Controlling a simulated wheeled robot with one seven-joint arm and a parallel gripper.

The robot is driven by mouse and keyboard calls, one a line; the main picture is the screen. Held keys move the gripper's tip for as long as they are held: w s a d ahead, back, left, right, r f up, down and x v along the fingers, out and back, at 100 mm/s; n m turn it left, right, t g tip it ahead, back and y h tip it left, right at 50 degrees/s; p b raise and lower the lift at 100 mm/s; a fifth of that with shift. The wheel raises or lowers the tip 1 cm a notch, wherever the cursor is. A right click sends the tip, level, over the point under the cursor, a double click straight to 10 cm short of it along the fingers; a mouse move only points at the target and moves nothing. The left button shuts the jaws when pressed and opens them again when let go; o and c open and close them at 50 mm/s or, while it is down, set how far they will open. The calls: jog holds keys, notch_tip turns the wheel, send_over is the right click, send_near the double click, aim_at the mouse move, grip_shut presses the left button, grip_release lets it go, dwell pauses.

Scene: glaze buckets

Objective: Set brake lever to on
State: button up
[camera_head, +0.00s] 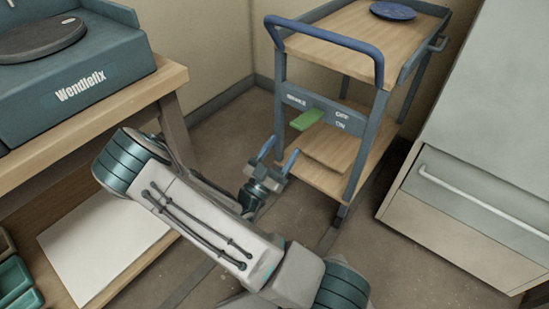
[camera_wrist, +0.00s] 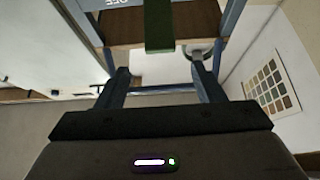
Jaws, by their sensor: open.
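The brake lever (camera_head: 306,119) is a green handle that sticks out from a grey panel (camera_head: 327,112) on the cart, marked BRAKE, OFF and ON. Its root is nearest the OFF label, above ON. My gripper (camera_head: 279,154) is open and empty, in front of the cart, below and a little left of the lever. In the wrist view the lever (camera_wrist: 158,26) shows at the top, beyond and between the two fingertips (camera_wrist: 162,76), apart from both. Part of the OFF label shows at the upper left there.
The wooden cart has a blue push handle (camera_head: 328,41), a lower shelf (camera_head: 318,176) and a blue plate (camera_head: 393,11) on top. A wooden workbench (camera_head: 95,126) with a Wendlefix machine (camera_head: 70,75) stands left; a pale cabinet (camera_head: 480,180) stands right. Floor in front is clear.

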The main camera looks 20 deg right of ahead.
jog(key=shift+v, duration=1.75)
